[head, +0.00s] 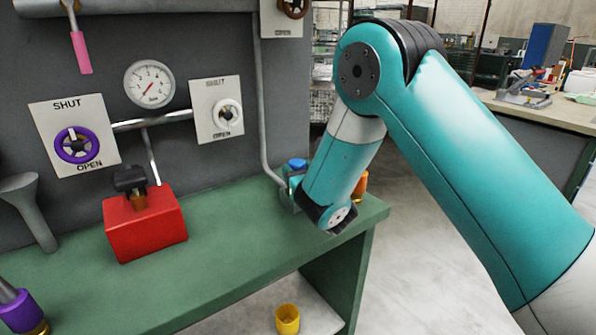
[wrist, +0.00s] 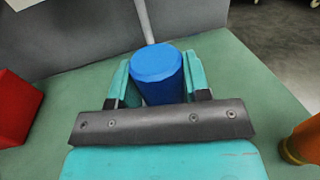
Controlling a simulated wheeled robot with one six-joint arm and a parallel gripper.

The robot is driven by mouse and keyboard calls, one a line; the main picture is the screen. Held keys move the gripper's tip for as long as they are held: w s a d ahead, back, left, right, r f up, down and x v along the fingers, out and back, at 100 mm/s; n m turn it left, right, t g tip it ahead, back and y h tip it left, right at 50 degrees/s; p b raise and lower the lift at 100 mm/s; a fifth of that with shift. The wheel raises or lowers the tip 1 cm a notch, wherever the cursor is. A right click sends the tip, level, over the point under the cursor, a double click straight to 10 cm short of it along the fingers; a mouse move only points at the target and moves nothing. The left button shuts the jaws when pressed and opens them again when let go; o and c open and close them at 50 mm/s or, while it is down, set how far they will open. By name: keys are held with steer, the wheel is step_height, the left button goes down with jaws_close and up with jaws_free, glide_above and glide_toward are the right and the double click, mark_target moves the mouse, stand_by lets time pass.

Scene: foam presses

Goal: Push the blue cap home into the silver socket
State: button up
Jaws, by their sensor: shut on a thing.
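The blue cap (wrist: 157,72) is between the two teal fingers of my gripper (wrist: 158,88) in the wrist view, with its flat top showing. My gripper is shut on it. In the head view the blue cap (head: 297,163) shows just left of my arm, above the right end of the green bench, and my fingers are mostly hidden behind the wrist. I cannot make out the silver socket in either view. Whether the cap touches anything below it is hidden.
A red block with a black knob (head: 146,232) stands on the green bench (head: 225,240). An orange thing (wrist: 302,143) is close by on the right. A grey pipe (head: 262,110) runs down the panel behind. A yellow cup (head: 287,320) is lower down.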

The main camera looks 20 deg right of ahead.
steer(key=shift+f+b, duration=0.75)
steer(key=shift+f, duration=0.2)
steer(key=o, duration=1.1)
steer(key=shift+o, duration=0.2)
